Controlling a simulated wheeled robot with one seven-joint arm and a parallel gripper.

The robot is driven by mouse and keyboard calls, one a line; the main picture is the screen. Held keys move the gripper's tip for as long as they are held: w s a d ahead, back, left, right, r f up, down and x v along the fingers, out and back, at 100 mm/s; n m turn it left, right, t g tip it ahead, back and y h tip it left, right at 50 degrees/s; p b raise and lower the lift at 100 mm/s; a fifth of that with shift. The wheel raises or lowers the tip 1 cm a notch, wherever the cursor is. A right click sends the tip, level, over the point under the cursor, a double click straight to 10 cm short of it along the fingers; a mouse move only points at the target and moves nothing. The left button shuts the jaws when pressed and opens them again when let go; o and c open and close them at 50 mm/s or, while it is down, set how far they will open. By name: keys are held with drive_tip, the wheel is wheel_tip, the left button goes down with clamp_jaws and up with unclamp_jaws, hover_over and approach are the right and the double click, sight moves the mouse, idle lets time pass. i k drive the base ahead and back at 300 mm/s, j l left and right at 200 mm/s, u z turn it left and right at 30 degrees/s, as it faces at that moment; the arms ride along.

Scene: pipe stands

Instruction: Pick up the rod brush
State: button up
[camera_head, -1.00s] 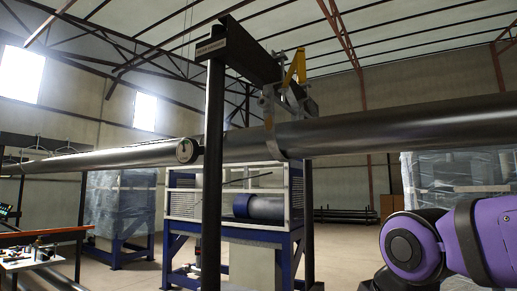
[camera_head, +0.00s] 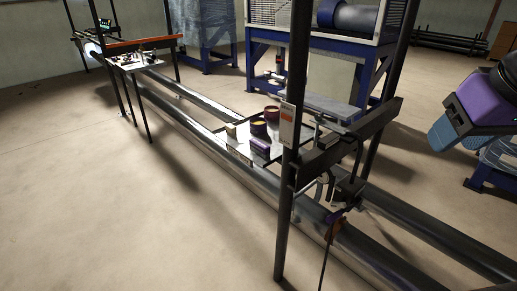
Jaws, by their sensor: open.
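A thin dark rod (camera_head: 325,258) slants down to the bottom edge from a clamp on the pipe stand. A dark, bushy-looking part shows near its top, but it is too small to tell whether this is the rod brush. I cannot make out a rod brush for certain elsewhere. My purple arm (camera_head: 473,108) shows at the far right, well apart from the stand.
Long grey pipes (camera_head: 215,140) run low across the floor. A black stand post (camera_head: 290,150) rises in front of a small shelf (camera_head: 240,155) holding several small containers. A tool table (camera_head: 125,62) stands at upper left. The floor at lower left is clear.

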sight(260, 148)
drive_tip(key=i+j, duration=0.3)
drive_tip(key=j, duration=0.15)
drive_tip(key=i+j, duration=0.65)
drive_tip(key=j, duration=0.25)
drive_tip(key=i+j, duration=0.3)
drive_tip(key=j, duration=0.15)
